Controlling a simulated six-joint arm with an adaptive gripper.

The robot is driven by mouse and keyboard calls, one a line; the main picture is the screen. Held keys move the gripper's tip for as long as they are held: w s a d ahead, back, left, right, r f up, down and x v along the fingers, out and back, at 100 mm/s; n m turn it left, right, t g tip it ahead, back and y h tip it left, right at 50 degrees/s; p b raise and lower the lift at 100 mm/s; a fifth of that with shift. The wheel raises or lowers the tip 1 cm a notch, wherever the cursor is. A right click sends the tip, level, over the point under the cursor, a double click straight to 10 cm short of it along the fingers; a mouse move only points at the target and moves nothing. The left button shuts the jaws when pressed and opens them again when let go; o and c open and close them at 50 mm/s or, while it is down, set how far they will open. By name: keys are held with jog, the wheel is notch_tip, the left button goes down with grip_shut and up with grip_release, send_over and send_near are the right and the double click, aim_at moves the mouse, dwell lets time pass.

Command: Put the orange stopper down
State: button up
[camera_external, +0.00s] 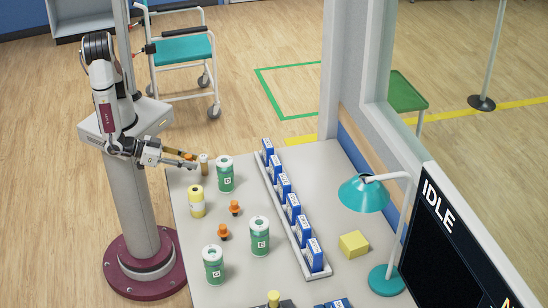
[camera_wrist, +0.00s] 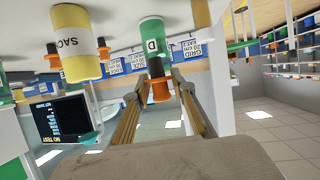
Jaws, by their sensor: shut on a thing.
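Two more orange stoppers stand on the white table (camera_external: 185,256), one farther back (camera_external: 235,207) and one nearer (camera_external: 224,232).
Green-and-white canisters stand at the back (camera_external: 225,175), middle (camera_external: 260,237) and front (camera_external: 213,265). A yellow canister (camera_external: 196,202) stands at the left edge. A rack of blue boxes (camera_external: 285,188), a yellow block (camera_external: 354,244) and a teal lamp (camera_external: 363,194) are to the right.

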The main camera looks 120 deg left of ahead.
aim_at(188, 156)
jog(key=shift+r, duration=0.2)
jog(key=shift+r, duration=2.45)
jog(key=shift+w, duration=0.3)
jog(key=w+d+m+t+h, duration=0.2)
jog(key=w+d+m, duration=0.1)
jog(key=w, duration=1.5)
jog(key=w+a+r+m+h, duration=0.1)
jog(key=w+a+h, duration=0.15)
jog(key=w, duration=0.45)
jog(key=w+a+r+m+h, duration=0.1)
jog(key=w+a, duration=0.3)
jog(key=w, duration=0.2)
jog(key=w+a+f+m+h, duration=0.1)
jog(key=w+a, duration=0.2)
jog(key=a, duration=1.2)
jog(key=w+a+f+m+h, duration=0.1)
jog(key=w+a, duration=0.2)
jog(key=a, duration=1.3)
jog(key=shift+t+y, duration=0.25)
jog(key=shift+t, duration=0.15)
jog(key=shift+a+f, duration=0.1)
jog(key=shift+f, duration=2.4)
